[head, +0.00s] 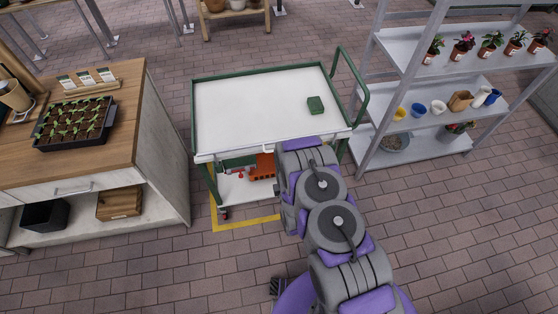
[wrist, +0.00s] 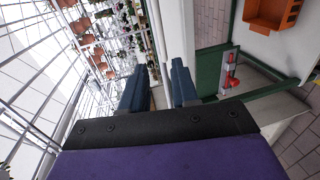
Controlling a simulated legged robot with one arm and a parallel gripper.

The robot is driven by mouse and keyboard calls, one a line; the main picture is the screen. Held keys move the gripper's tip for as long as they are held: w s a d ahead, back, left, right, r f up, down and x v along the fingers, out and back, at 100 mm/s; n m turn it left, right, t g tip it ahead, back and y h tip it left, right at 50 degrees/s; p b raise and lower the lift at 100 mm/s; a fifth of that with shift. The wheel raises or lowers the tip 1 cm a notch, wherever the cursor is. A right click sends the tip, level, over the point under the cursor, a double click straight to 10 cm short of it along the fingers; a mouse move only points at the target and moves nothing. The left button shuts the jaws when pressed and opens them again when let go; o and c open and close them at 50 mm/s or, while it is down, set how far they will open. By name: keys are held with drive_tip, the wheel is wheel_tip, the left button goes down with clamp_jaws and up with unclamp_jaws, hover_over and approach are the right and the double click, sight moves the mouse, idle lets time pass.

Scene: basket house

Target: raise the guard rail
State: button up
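A cart (head: 255,105) with a white top and green rails stands ahead of me in the head view. Its near side has a pale bar (head: 235,151) along the top edge; I cannot tell for sure whether this is the guard rail. A pale bar (wrist: 174,30) also runs upright in the wrist view, its lower end at my fingers. My gripper (wrist: 158,68) is open, with a gap between its two dark blue fingers. I cannot tell whether the bar lies between them or beyond them. In the head view my arm hides the gripper and the cart's near right corner.
An orange crate (head: 262,167) and a red-handled item (wrist: 231,72) are on the lower level. A wooden bench (head: 130,110) stands left, a plant shelf (head: 425,107) right. Yellow floor tape (head: 245,224) marks the ground. Paving nearby is clear.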

drive_tip(key=shift+p+v, duration=0.9)
drive_tip(key=shift+p, duration=0.35)
drive_tip(key=shift+s+a+r+p, duration=0.1)
drive_tip(key=shift+p, duration=0.35)
drive_tip(key=p+v, duration=0.2)
drive_tip(key=p, duration=0.5)
drive_tip(key=shift+s+p, duration=0.15)
drive_tip(key=shift+p, duration=0.25)
